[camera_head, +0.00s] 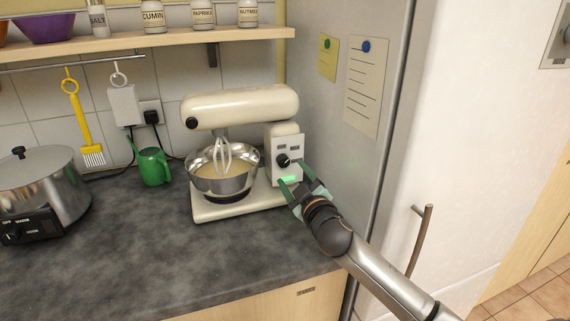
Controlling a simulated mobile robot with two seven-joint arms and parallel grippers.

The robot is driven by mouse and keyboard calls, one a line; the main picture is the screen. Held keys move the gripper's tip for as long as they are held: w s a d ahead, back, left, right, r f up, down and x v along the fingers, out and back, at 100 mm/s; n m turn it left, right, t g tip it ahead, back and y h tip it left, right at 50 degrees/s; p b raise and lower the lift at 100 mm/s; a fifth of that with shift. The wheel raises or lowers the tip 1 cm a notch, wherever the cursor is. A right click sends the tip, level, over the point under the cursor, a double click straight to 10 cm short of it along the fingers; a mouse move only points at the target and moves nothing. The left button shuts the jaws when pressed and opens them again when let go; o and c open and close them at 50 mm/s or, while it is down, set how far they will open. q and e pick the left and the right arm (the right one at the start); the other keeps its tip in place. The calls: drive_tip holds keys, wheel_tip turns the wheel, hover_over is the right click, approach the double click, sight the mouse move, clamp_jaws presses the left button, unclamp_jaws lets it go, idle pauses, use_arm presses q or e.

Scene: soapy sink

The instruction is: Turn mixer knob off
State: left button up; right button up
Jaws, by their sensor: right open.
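A cream stand mixer (240,107) stands on the dark counter beside the fridge. Its steel bowl (224,184) holds a pale batter, with the whisk lowered into it. The black mixer knob (283,160) sits on the white control panel at the mixer's right end. A green light (290,179) glows below the knob. My right gripper (292,175) is open in front of the panel, one green finger close to the right of the knob and the other lower, near the light. I cannot tell whether a finger touches the knob. My left gripper is not in view.
The fridge side (345,150) closes off the right. A shelf (150,42) with jars hangs above. The front counter (130,260) is clear.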

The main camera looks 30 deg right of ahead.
sight(283, 162)
drive_tip(key=shift+x, duration=3.05)
clamp_jaws()
